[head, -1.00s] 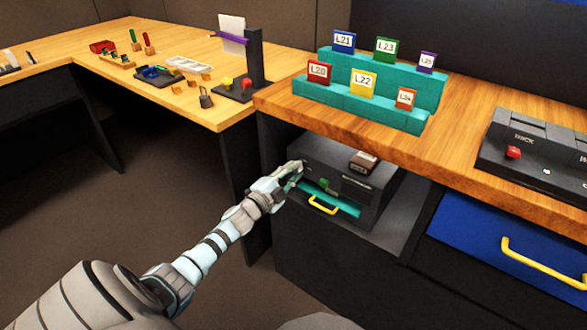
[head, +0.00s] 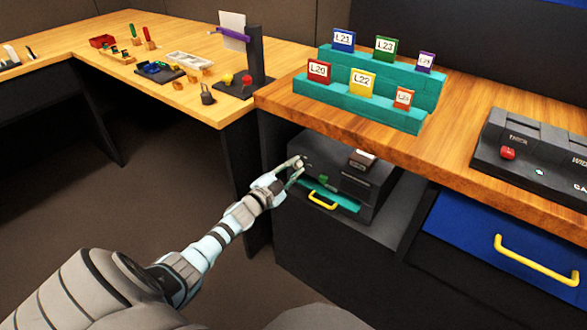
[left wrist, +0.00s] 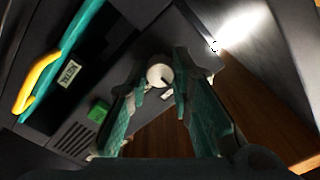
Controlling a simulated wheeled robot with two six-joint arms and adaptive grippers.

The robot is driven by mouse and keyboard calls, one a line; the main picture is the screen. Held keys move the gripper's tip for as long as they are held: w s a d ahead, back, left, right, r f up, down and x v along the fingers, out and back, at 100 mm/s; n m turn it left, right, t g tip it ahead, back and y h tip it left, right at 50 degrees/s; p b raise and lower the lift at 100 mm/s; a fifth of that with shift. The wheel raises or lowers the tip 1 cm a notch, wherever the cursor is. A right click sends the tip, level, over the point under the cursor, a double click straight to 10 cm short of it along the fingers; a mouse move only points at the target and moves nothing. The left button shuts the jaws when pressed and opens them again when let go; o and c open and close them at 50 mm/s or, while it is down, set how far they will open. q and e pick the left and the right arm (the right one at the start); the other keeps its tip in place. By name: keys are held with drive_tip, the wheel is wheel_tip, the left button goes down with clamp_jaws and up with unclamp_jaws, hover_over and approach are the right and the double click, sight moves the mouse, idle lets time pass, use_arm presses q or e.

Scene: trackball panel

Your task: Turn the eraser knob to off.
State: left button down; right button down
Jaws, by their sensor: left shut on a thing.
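The eraser is a dark box (head: 352,179) on the low shelf under the right-hand table. In the left wrist view its round white knob (left wrist: 159,75) has a dark mark on its face, which I cannot read as a setting. My left gripper (head: 298,163) is at the upper left of the box's front. In the left wrist view the teal fingers of the left gripper (left wrist: 160,82) stand on both sides of the knob, shut on it. My right gripper is in neither view.
The box has a green button (left wrist: 99,111) and a teal drawer with a yellow handle (head: 322,201). A small dark brown block (head: 362,159) sits on top. The wooden tabletop (head: 420,160) overhangs the box. A blue drawer (head: 480,235) is at right.

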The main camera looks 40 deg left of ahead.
use_arm(q)
drive_tip(key=c, duration=1.4)
unclamp_jaws()
drive_tip(key=s, duration=1.2)
drive_tip(key=shift+d, duration=0.15)
